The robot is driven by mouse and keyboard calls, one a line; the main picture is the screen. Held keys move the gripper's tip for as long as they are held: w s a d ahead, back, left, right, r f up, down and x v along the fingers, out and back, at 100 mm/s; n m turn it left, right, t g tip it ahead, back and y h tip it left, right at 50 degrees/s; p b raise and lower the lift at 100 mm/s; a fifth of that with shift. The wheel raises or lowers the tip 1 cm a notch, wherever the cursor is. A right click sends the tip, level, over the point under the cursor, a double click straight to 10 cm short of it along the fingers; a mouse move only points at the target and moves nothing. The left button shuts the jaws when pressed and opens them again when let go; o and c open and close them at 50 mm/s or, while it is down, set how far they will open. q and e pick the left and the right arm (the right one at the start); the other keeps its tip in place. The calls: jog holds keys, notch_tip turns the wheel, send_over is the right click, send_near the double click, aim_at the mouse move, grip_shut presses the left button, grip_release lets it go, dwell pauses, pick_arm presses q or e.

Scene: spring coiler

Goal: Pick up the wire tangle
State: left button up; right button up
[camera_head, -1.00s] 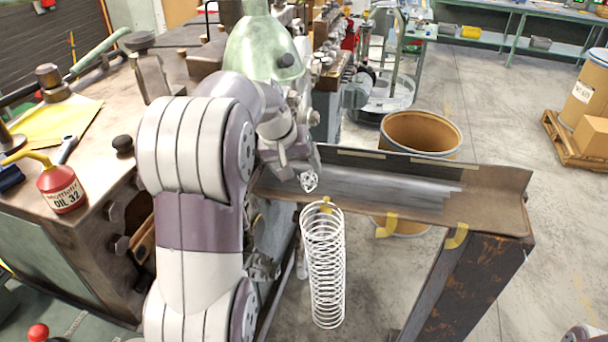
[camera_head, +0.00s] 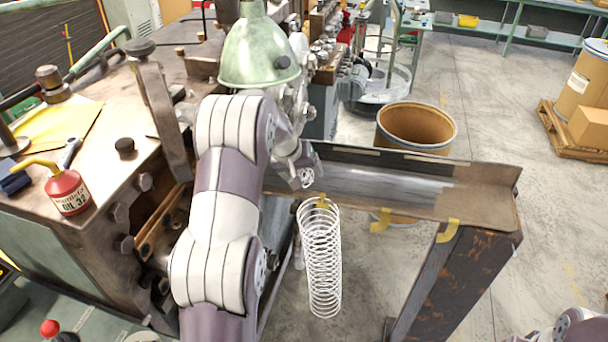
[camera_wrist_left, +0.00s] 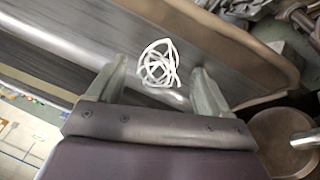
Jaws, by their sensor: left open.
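The wire tangle (camera_head: 306,178) is a small, pale knot of bent wire at the left end of the metal trough (camera_head: 480,200). In the left wrist view the tangle (camera_wrist_left: 158,64) shows just past and between the two fingertips. My left gripper (camera_head: 300,166) is over the trough's left end, close to the tangle. In the wrist view its fingers (camera_wrist_left: 158,80) are spread apart, one on each side of the tangle, with gaps showing. The tangle's contact with the trough is not clear. My right gripper is not in view.
A long white coil spring (camera_head: 322,262) hangs in front of the trough by a yellow tape piece. The machine (camera_head: 110,175) with a green lamp shade (camera_head: 258,50) stands at left. A brown drum (camera_head: 440,148) stands behind the trough. The floor at right is mostly clear.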

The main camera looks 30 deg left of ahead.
pick_arm(q)
jog(key=c, duration=1.1)
jog(key=shift+r, duration=0.1)
jog(key=shift+c, duration=0.2)
